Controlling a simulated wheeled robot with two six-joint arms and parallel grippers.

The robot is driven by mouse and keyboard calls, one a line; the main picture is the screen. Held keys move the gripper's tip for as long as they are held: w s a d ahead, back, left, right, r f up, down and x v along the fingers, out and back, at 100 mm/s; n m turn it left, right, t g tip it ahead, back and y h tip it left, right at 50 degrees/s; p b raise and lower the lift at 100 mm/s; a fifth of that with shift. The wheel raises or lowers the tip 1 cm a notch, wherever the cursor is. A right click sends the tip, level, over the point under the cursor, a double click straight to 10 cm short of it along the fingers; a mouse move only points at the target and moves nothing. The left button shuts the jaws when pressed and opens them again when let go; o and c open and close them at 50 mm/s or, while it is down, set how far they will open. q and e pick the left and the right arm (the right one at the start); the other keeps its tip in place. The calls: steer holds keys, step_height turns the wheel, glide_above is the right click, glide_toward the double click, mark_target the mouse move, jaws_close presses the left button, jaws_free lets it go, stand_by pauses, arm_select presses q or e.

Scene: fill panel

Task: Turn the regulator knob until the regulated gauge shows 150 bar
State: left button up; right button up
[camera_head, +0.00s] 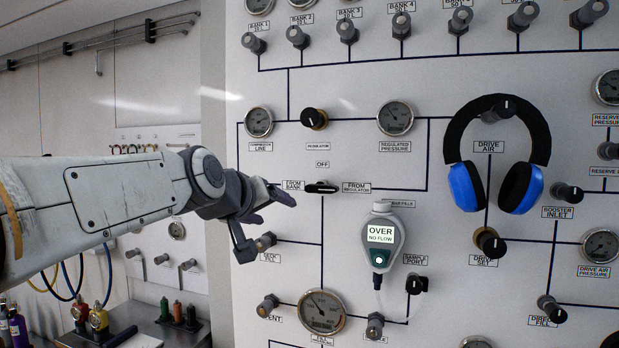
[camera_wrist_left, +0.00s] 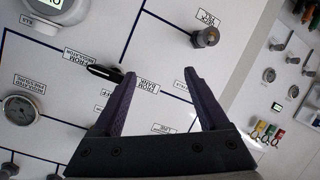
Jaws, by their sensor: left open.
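The regulator knob (camera_head: 313,118) is black on a brass base, on the panel above its label. The regulated pressure gauge (camera_head: 395,118) is a round dial to its right; its needle is too small to read. The gauge also shows at the left of the left wrist view (camera_wrist_left: 20,108). My left gripper (camera_head: 266,222) is open and empty, below and left of the regulator knob, beside the panel. In the left wrist view its spread fingers (camera_wrist_left: 160,75) have nothing between them but panel; I cannot make out the regulator knob there. My right gripper is not in view.
A black selector handle (camera_head: 321,187) lies close to the gripper, right of and above it. A handheld meter (camera_head: 381,242) reading OVER and blue headphones (camera_head: 497,155) hang on the panel further right.

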mark_target(309, 117)
arm_select(q)
steer(key=s+d+r+t+h, duration=0.2)
steer(key=r, duration=0.7)
steer(key=s+d+r+t+h, duration=0.1)
steer(key=s+r, duration=0.1)
steer(key=r, duration=0.6)
steer(key=p+x, duration=0.1)
steer(key=x, duration=0.2)
steer(key=p+x, duration=0.2)
steer(key=x, duration=0.1)
steer(key=p+x, duration=0.1)
steer(key=x, duration=0.2)
steer(key=shift+d+r, duration=0.1)
steer(key=shift+r, duration=0.25)
steer(key=shift+w+d+f+p, duration=0.15)
steer(key=shift+w+d+p, duration=0.15)
steer(key=shift+w, duration=0.25)
